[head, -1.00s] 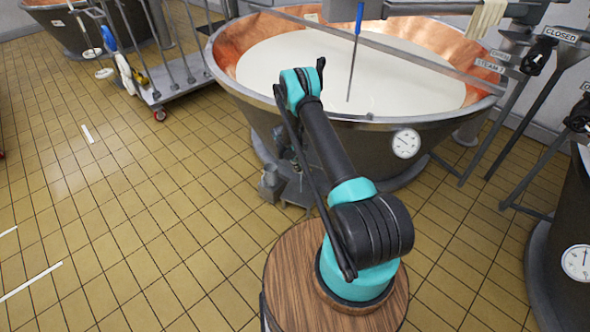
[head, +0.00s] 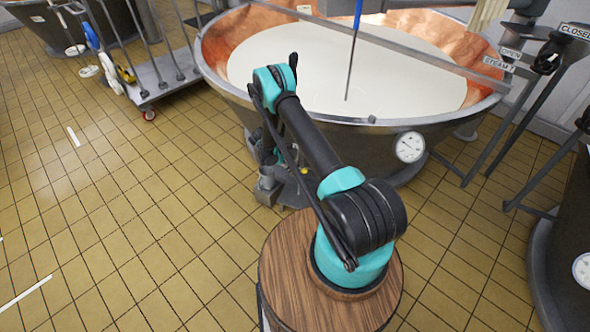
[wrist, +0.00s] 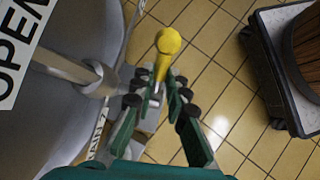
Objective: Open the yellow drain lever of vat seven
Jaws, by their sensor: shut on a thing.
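The yellow drain lever (wrist: 168,45) shows in the wrist view with its round knob pointing up the picture, beside the grey vat wall. My gripper (wrist: 166,88) is shut on the lever, with its dark green fingers on both sides of the shaft below the knob. In the head view vat seven (head: 375,158) is a wide copper-lined vat full of white liquid. There my gripper (head: 270,165) is low at the vat's front left, mostly hidden by my arm. A small yellow spot shows there beside the arm.
A white OPEN label (wrist: 18,50) and a metal pipe (wrist: 70,73) are left of the lever. A wheeled cart (head: 165,80) stands left of the vat. Another vat (head: 565,230) is at the right edge. Tiled floor (head: 120,210) is clear at the left.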

